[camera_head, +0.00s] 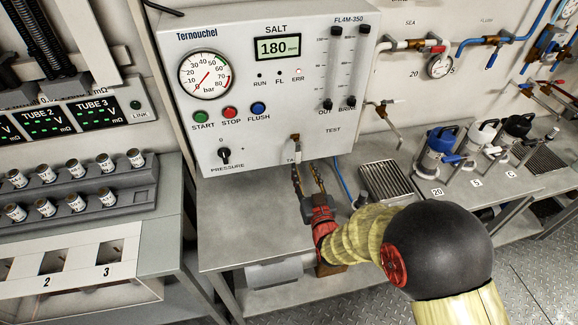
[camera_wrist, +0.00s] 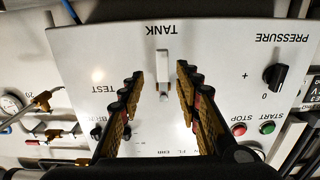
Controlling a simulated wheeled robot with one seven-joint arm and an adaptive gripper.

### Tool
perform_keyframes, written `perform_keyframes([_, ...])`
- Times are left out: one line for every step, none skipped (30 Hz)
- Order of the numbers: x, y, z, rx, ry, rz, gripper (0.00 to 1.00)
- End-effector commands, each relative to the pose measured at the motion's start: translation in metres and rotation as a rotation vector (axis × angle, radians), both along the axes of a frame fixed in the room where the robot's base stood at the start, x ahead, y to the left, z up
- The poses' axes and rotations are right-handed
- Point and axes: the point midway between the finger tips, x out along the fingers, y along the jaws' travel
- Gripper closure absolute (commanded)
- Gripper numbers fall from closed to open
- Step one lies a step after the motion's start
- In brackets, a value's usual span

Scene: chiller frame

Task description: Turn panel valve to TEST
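The panel valve (camera_head: 294,146) is a small lever low on the white panel, above the partly hidden TANK label. In the wrist view the panel appears upside down. There the pale valve lever (camera_wrist: 163,68) lies along the line to the TANK label (camera_wrist: 163,29), and the TEST label (camera_wrist: 104,90) is off to the left. In the head view TEST (camera_head: 333,130) is up and right of the valve. My gripper (camera_head: 307,168) is open just below and in front of the valve. In the wrist view its fingers (camera_wrist: 160,76) stand on both sides of the lever, with visible gaps.
The panel also carries a pressure knob (camera_head: 224,156), START, STOP and FLUSH buttons (camera_head: 230,112), a gauge (camera_head: 206,75) and a display reading 180 (camera_head: 278,47).

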Motion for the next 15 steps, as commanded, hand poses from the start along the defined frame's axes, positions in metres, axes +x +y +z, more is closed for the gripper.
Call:
perform_keyframes([-0.002, 0.001, -0.004, 0.003, -0.011, 0.002, 0.67])
perform_keyframes([-0.001, 0.002, -0.004, 0.005, -0.016, 0.003, 0.67])
perform_keyframes([0.0, 0.003, -0.005, 0.006, -0.022, 0.004, 0.67])
perform_keyframes([0.002, 0.003, -0.005, 0.007, -0.023, 0.004, 0.67])
perform_keyframes([0.004, 0.004, -0.005, 0.007, -0.024, 0.004, 0.67])
perform_keyframes([0.008, 0.005, -0.005, 0.007, -0.023, 0.004, 0.67])
perform_keyframes([0.012, 0.006, -0.005, 0.007, -0.023, 0.004, 0.67])
perform_keyframes([0.016, 0.007, -0.005, 0.007, -0.023, 0.004, 0.67])
perform_keyframes([0.021, 0.009, -0.006, 0.007, -0.023, 0.004, 0.67])
perform_keyframes([0.026, 0.01, -0.006, 0.007, -0.023, 0.004, 0.67])
perform_keyframes([0.031, 0.011, -0.006, 0.006, -0.022, 0.004, 0.67])
perform_keyframes([0.037, 0.013, -0.006, 0.006, -0.022, 0.003, 0.67])
perform_keyframes([0.042, 0.015, -0.005, 0.007, -0.023, 0.003, 0.67])
perform_keyframes([0.046, 0.016, -0.006, 0.006, -0.022, 0.003, 0.67])
perform_keyframes([0.051, 0.017, -0.006, 0.006, -0.021, 0.003, 0.67])
